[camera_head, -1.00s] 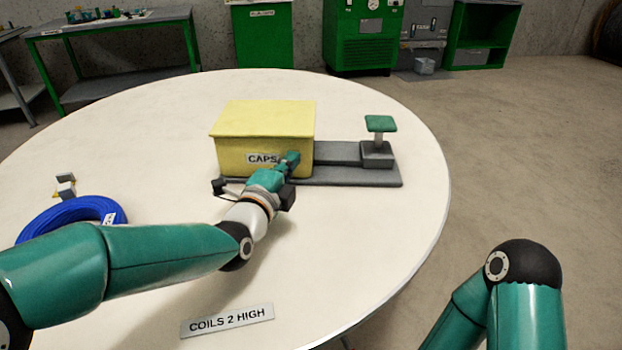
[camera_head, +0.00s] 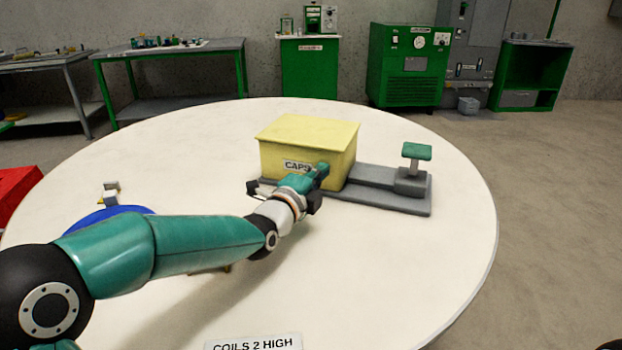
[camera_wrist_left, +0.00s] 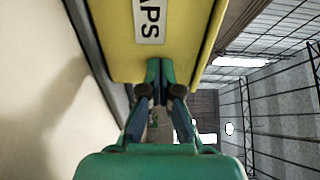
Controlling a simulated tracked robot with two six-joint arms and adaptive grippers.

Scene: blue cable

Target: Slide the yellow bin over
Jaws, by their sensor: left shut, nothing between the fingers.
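The yellow bin (camera_head: 306,142), with a closed top and a CAPS label, sits on a grey rail base (camera_head: 385,199) on the round white table. My left gripper (camera_head: 322,171) is shut and empty, with its fingertips at the bin's front face, right of the label. In the left wrist view the shut fingertips (camera_wrist_left: 160,68) meet the yellow bin wall (camera_wrist_left: 178,62) beside the label; they look to be touching it. My right gripper is not in view.
A grey block with a green-topped post (camera_head: 416,160) stands on the base right of the bin. A blue cable coil (camera_head: 110,215) lies at left, partly hidden by my arm. A COILS 2 HIGH sign (camera_head: 255,344) is at the front. The table's right side is clear.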

